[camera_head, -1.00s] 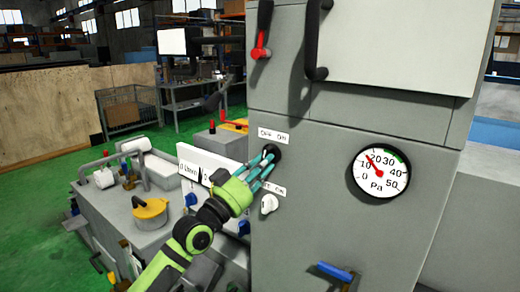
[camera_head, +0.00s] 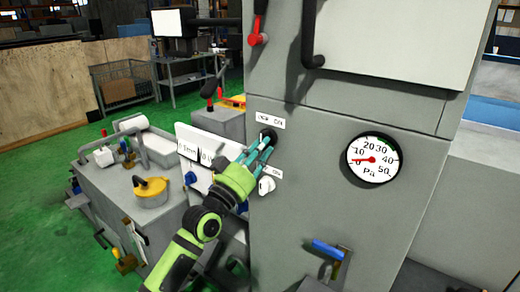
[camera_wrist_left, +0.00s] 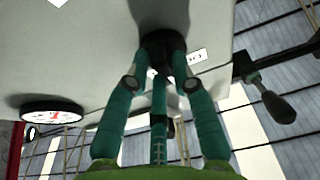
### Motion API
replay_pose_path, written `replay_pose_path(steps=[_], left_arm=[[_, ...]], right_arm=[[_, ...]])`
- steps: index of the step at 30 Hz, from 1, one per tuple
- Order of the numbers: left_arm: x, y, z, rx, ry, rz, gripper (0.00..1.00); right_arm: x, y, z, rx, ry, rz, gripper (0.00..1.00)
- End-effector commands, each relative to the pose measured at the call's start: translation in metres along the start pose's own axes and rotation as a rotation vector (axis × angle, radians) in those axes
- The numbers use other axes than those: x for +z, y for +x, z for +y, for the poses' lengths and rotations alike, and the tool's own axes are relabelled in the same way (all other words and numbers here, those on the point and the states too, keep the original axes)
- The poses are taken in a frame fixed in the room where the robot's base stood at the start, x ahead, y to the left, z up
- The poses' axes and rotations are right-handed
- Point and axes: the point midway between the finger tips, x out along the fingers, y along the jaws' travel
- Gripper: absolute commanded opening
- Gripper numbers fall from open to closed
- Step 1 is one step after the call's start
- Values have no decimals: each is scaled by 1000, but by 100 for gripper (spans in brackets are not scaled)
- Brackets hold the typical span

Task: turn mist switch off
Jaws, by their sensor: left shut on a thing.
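The upper rotary switch (camera_head: 267,134) has a dark round base and sits under an OFF/ON label (camera_head: 270,121) on the grey machine panel. My left gripper (camera_head: 264,146) has its teal fingers closed around this switch. In the left wrist view the fingers (camera_wrist_left: 160,85) meet at the dark switch base (camera_wrist_left: 160,42), with a bit of white between them. The fingers hide most of the knob, so its setting is unclear. A second, white knob (camera_head: 266,186) sits below, apart from the fingers, by a partly hidden label. My right gripper is not in view.
A round pressure gauge (camera_head: 373,159) is to the right, its needle pointing left at a low value. A blue-handled lever (camera_head: 328,249) sticks out below. A red-knobbed lever (camera_head: 257,38) is above. A bench with a yellow-lidded pot (camera_head: 151,187) stands left.

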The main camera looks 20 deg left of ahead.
Motion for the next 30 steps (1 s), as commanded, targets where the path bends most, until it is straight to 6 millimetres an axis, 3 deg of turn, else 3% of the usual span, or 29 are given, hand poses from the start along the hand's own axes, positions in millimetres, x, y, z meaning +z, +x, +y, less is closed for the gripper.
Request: replay_pose_path(steps=[1, 2, 3, 16, 30], left_arm=[[-9, 2, -1, -2, -2, 20, 33], [-9, 2, -1, -2, -1, 20, 45], [-9, 2, -1, -2, -1, 19, 49], [-2, -8, -1, -1, 0, 6, 49], [-2, -98, -1, 0, 1, 7, 49]], right_arm=[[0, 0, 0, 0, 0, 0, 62], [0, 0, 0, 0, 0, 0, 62], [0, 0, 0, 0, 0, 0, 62], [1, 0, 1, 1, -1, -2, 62], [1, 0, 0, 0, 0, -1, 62]])
